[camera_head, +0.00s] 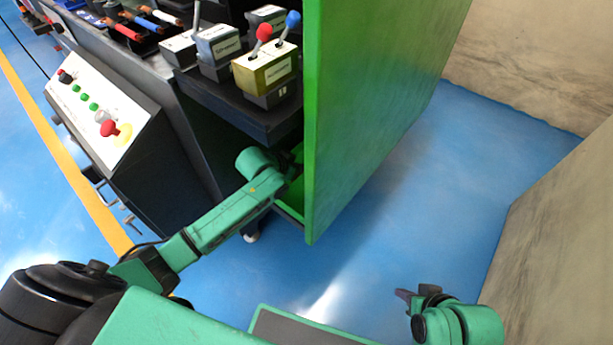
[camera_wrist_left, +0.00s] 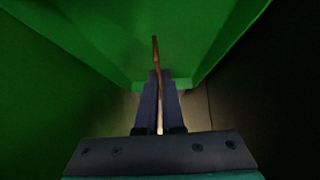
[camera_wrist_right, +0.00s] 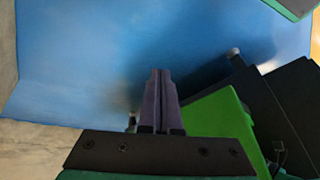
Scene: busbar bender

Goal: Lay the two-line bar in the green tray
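A thin copper-coloured bar (camera_wrist_left: 155,52) shows in the left wrist view, edge-on; any lines on it cannot be made out. My left gripper (camera_wrist_left: 163,74) is shut on it, and the bar sticks out past the fingertips. Green walls (camera_wrist_left: 100,40), which look like the inside of the green tray, surround the bar's far end. I cannot tell whether the bar touches them. In the head view the green tray's tall side panel (camera_head: 375,110) hides my left fingers and the bar. My right gripper (camera_wrist_right: 160,72) is shut and empty, over open floor; it also shows in the head view (camera_head: 402,295).
A dark bench with lever boxes (camera_head: 265,68) stands beside the green panel. A sloped control console (camera_head: 100,105) with buttons is at the left. Pale walls (camera_head: 560,230) stand at the right. The blue floor (camera_head: 450,190) between is clear.

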